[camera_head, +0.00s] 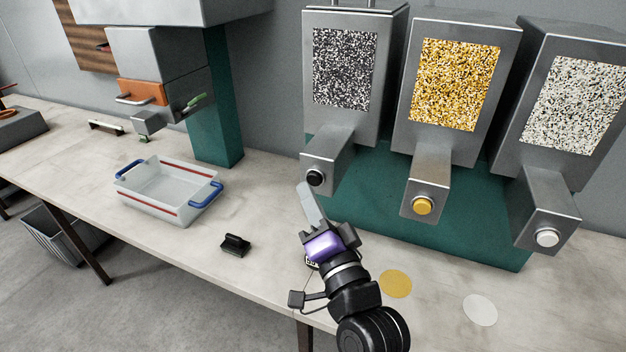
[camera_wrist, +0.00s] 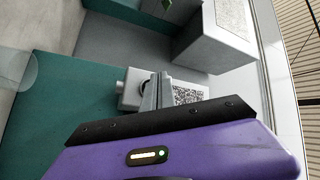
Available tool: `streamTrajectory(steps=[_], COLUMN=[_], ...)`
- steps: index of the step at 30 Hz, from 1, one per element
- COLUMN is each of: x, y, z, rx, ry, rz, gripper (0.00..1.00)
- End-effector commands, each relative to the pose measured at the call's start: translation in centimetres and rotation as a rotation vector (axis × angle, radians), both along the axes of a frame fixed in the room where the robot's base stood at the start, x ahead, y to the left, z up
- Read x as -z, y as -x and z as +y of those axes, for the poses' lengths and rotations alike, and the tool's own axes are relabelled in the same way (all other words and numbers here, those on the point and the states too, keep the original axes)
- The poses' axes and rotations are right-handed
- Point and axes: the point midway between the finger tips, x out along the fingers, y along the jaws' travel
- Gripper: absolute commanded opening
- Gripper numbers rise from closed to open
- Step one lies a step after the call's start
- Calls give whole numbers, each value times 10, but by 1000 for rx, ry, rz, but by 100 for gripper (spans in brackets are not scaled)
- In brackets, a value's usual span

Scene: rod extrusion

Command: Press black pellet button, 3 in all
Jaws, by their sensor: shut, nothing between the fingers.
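The black pellet button (camera_head: 315,178) is a round black knob on the front of the left dispenser's grey spout (camera_head: 335,160). Above it, the dispenser window (camera_head: 346,68) shows black and white speckled pellets. My gripper (camera_head: 304,188) is shut and empty, its fingertips just below the black button in the head view. I cannot tell whether they touch it. In the wrist view my gripper (camera_wrist: 157,80) points at the grey spout (camera_wrist: 132,85), and the fingers hide the button.
To the right are a dispenser with a yellow button (camera_head: 422,206) and one with a white button (camera_head: 547,238). A clear tray (camera_head: 150,205) with blue handles and a small black object (camera_head: 235,244) sit on the table left. Yellow (camera_head: 396,284) and white discs (camera_head: 480,309) lie at the front.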

Motion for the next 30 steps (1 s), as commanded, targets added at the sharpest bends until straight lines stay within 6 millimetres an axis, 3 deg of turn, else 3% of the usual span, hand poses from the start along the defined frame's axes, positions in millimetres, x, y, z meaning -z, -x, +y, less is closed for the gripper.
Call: streamTrajectory(steps=[30], x=[0], y=[-10], z=[-4], rx=[0], ry=[0], rz=[0], gripper=[0])
